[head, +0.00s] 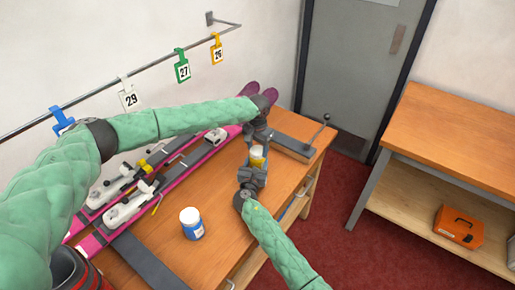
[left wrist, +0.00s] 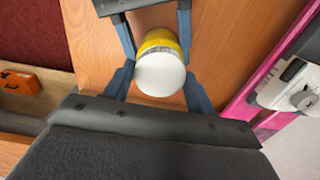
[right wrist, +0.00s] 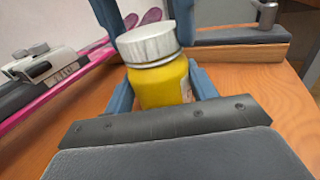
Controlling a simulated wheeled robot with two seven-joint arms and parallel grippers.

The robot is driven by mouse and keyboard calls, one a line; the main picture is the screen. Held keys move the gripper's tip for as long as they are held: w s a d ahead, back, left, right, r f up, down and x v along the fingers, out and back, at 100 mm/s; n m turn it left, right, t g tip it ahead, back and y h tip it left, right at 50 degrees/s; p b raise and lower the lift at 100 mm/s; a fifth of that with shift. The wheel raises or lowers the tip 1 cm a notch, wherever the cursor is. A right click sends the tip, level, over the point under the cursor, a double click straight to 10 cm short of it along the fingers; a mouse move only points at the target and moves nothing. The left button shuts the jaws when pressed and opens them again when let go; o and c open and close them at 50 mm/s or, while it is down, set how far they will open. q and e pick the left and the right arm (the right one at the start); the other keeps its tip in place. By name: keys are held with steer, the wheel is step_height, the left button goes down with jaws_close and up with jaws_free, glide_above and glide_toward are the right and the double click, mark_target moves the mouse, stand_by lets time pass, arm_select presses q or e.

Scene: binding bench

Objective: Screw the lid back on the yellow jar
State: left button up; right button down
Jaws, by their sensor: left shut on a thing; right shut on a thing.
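The yellow jar (head: 258,163) is upright above the right part of the bench; it also shows in the right wrist view (right wrist: 162,88). Its white lid (right wrist: 150,46) is on top of the mouth, and it faces me in the left wrist view (left wrist: 160,74). I cannot tell how tightly it is threaded. My right gripper (head: 253,173) is shut on the jar's body from the near side. My left gripper (head: 259,143) reaches from above and is shut on the lid, with a blue finger on each side.
A white-lidded blue jar (head: 192,227) stands on the bench (head: 225,200) at the front. Pink skis (head: 190,160) with bindings lie along the left. A dark bar with a lever (head: 295,143) is at the right end. Numbered tags hang on the wall rail (head: 110,84).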

arm_select(q)
steer(key=shift+m, duration=0.9)
steer(key=o, duration=1.2)
steer(key=shift+c, duration=0.2)
step_height(320, 180, up, 12)
arm_select(e)
steer(key=shift+c, duration=2)
jaws_free()
